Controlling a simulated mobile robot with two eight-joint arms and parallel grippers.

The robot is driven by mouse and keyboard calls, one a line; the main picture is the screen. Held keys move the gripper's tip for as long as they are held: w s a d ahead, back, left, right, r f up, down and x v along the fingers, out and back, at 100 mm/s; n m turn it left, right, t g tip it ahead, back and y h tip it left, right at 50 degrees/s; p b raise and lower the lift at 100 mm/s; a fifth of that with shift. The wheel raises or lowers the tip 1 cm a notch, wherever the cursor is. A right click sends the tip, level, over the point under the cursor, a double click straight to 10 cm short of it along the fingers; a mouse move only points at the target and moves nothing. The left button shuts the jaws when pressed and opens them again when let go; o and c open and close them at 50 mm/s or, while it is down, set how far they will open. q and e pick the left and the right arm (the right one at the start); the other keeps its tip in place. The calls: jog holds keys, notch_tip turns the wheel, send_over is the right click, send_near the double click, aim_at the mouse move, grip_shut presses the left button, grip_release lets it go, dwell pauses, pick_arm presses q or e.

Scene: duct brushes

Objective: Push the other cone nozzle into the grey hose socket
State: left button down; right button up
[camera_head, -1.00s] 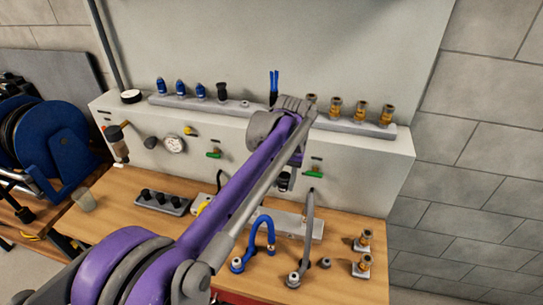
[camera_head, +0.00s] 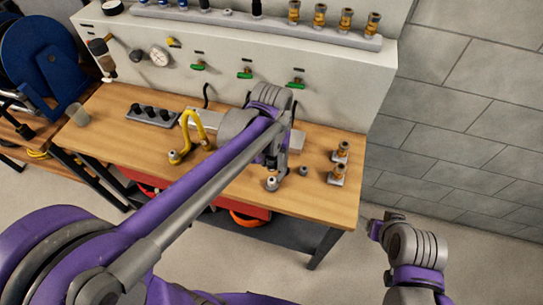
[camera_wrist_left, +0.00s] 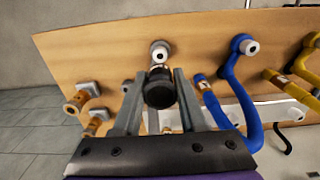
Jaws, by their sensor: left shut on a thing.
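My left gripper (camera_head: 274,160) is low over the right part of the workbench, its fingers pointing down. In the left wrist view the gripper (camera_wrist_left: 158,98) is shut on a black nozzle (camera_wrist_left: 160,90), seen nearly end-on between the fingers. A pale grey socket end (camera_wrist_left: 160,52) shows just beyond the nozzle. The grey hose socket (camera_head: 271,184) also shows below the gripper in the head view. I cannot tell whether nozzle and socket touch. Most of the grey hose is hidden by my arm and fingers.
Brass fittings (camera_head: 341,151) stand at the bench's right. A small grey piece (camera_head: 303,170) lies near the socket. A yellow hose (camera_head: 192,128) stands left; a blue hose (camera_wrist_left: 231,70) shows in the wrist view. A rail (camera_head: 228,12) of nozzles tops the grey cabinet.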

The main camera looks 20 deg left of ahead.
aim_at(272, 171)
pick_arm(q)
jog(key=shift+f, duration=0.15)
pick_arm(e)
jog(key=shift+s+f, duration=0.1)
jog(key=shift+f, duration=0.05)
pick_arm(q)
jog(key=shift+s+f+b, duration=0.1)
jog(key=shift+f+b, duration=0.9)
jog(key=shift+f, duration=1.05)
jog(key=shift+f+b, duration=0.35)
jog(key=shift+f, duration=0.35)
pick_arm(e)
jog(key=shift+g, duration=0.3)
jog(key=f, duration=0.1)
jog(key=s+f, duration=0.2)
jog(key=shift+f, duration=0.4)
jog(key=shift+s+f, duration=0.1)
jog(key=shift+f, duration=0.15)
pick_arm(q)
jog(key=shift+f+b, duration=0.5)
jog(key=shift+f, duration=0.1)
pick_arm(e)
jog(key=shift+s+f, duration=0.2)
jog(key=shift+f, duration=0.3)
pick_arm(q)
jog(key=shift+c, duration=1.9)
grip_release()
jog(key=shift+r, duration=0.1)
